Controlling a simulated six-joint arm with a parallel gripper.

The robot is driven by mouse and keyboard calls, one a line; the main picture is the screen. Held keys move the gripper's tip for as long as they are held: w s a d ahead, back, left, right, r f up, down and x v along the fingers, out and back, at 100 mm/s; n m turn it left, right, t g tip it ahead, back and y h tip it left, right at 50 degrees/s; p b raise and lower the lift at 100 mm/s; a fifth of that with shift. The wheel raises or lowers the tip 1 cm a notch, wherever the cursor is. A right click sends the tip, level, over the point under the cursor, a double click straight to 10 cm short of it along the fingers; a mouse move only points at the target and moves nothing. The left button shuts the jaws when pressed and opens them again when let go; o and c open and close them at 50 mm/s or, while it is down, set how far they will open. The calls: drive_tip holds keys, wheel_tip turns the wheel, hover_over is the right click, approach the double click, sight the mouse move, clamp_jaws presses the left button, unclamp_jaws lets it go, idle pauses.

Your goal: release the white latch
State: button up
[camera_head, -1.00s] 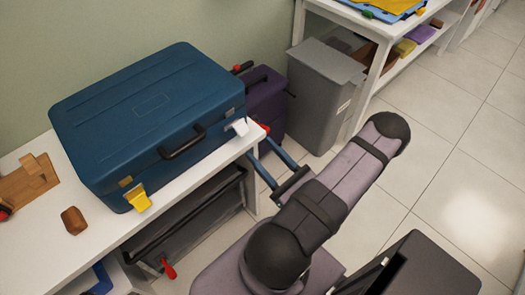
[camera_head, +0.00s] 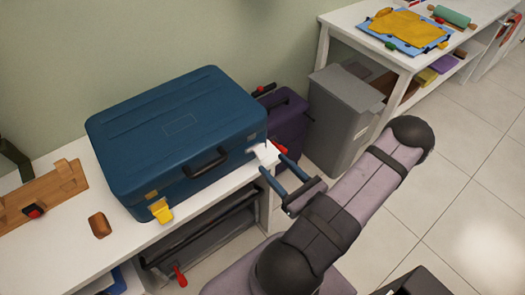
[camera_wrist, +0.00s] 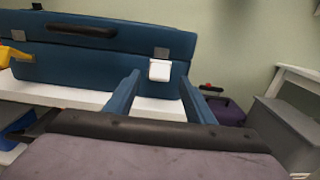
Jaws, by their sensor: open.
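A blue case (camera_head: 180,135) with a dark handle (camera_head: 207,163) lies closed on a white shelf top. The white latch (camera_head: 264,152) is at the right end of its front face and sticks outward; it also shows in the wrist view (camera_wrist: 159,70). A yellow latch (camera_head: 160,210) hangs at the left end of the front. My gripper (camera_head: 272,162) is open, its two blue fingers pointing at the case. In the wrist view, the white latch appears between the fingertips (camera_wrist: 160,77), with nothing gripped. Whether a finger touches the latch cannot be told.
A purple suitcase (camera_head: 288,125) and a grey bin (camera_head: 340,115) stand right of the white shelf (camera_head: 85,265). A brown block (camera_head: 99,225) and a wooden board (camera_head: 40,205) lie left of the case. A second white table (camera_head: 345,22) stands at the back right.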

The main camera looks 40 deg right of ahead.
sight(263, 154)
drive_tip(key=shift+w+p, duration=0.7)
drive_tip(key=shift+w, duration=2.75)
drive_tip(key=shift+c, duration=0.7)
